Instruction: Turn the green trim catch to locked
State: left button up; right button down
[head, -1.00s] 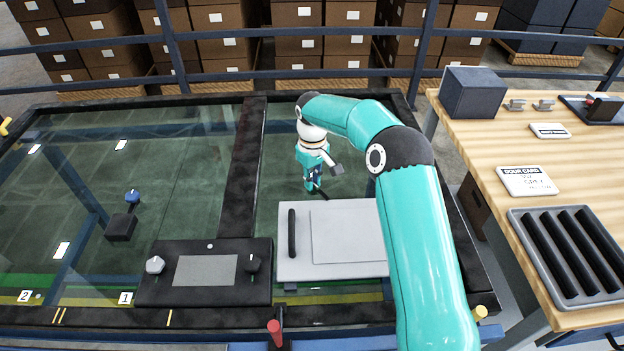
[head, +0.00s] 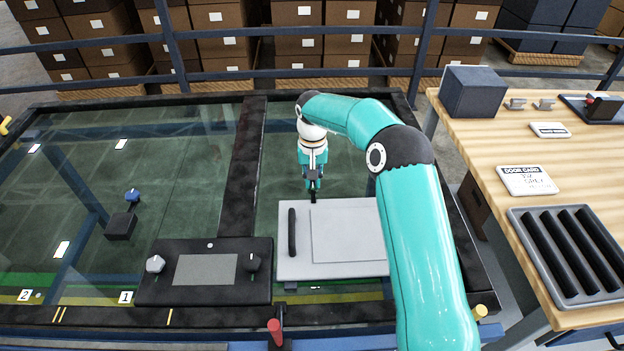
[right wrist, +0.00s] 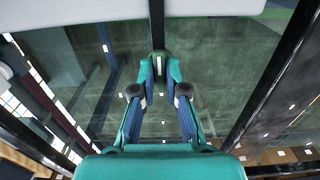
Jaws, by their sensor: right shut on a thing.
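The green trim catch (right wrist: 158,64) shows in the right wrist view as a small dark green knob with a white line. The line runs straight up and down in that picture. My right gripper (right wrist: 158,78) is shut on it, with one finger on each side. In the head view my right gripper (head: 312,186) points down just beyond the far edge of the light grey panel (head: 295,265). It hides the catch there. My left gripper is in neither view.
A black handle (head: 292,232) stands on the grey panel. A dark box (head: 205,295) with two knobs lies to its left. A blue knob (head: 132,195) is farther left over the glass. A wooden table (head: 465,110) stands at right. Blue rails (head: 230,75) run behind.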

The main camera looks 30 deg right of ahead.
jog(key=shift+r, duration=0.1)
jog(key=c, duration=1.2)
grip_release()
notch_tip(320, 180, up, 12)
